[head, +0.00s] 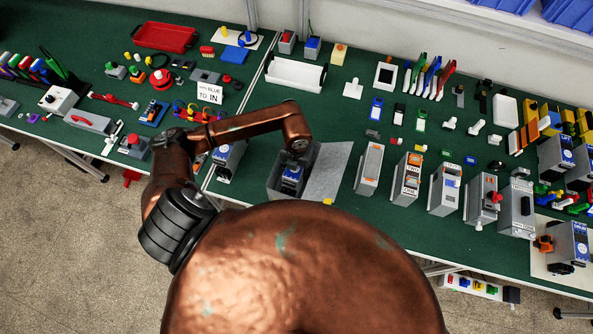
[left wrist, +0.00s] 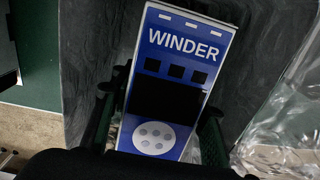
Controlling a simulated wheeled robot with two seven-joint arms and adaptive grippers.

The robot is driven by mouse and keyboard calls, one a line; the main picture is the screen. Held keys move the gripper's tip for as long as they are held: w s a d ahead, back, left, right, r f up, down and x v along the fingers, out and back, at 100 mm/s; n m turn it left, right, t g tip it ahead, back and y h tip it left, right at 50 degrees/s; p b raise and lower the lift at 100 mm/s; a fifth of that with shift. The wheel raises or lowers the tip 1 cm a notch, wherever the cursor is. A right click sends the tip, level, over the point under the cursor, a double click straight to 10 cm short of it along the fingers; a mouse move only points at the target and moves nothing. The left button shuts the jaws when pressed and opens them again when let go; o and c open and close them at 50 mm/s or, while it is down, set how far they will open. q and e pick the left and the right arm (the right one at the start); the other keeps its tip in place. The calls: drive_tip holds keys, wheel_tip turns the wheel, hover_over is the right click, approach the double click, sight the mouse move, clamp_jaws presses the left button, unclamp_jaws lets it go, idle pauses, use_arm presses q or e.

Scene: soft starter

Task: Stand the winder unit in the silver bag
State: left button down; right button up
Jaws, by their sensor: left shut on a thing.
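The winder unit (left wrist: 190,50) has a blue face with white WINDER lettering, dark square windows and a round pale patch. My left gripper (left wrist: 158,120) is shut on it, with a dark finger on each side. In the head view the blue face of the unit (head: 291,178) shows below the end of my left arm, within the outline of a grey, open-topped shape that appears to be the silver bag (head: 328,172). Grey material lies around the unit in the wrist view. Whether the unit touches the bag's bottom is hidden. My right gripper is not in view.
A row of grey units (head: 369,168) stands to the right of the bag. A WINDER-like blue-faced unit (head: 228,155) stands to the left, partly behind my arm. A white tray (head: 296,74) lies behind. Clear crinkled plastic (left wrist: 285,115) shows at the wrist view's right.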

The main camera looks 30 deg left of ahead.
use_arm(q)
drive_tip(key=shift+a+f, duration=0.15)
drive_tip(key=shift+f, duration=0.3)
drive_tip(key=shift+f+b, duration=0.2)
drive_tip(key=shift+b, duration=0.2)
idle(0.9)
drive_tip(key=c, duration=1.5)
unclamp_jaws()
drive_tip(key=shift+c, duration=0.2)
drive_tip(key=o, duration=0.5)
drive_tip(key=shift+w, duration=0.1)
drive_tip(key=shift+c, duration=0.2)
drive_tip(key=shift+o, duration=0.2)
drive_tip(key=shift+r, duration=0.15)
drive_tip(key=shift+r, duration=0.35)
wheel_tip(320, 180, up, 11)
drive_tip(key=shift+r, duration=0.1)
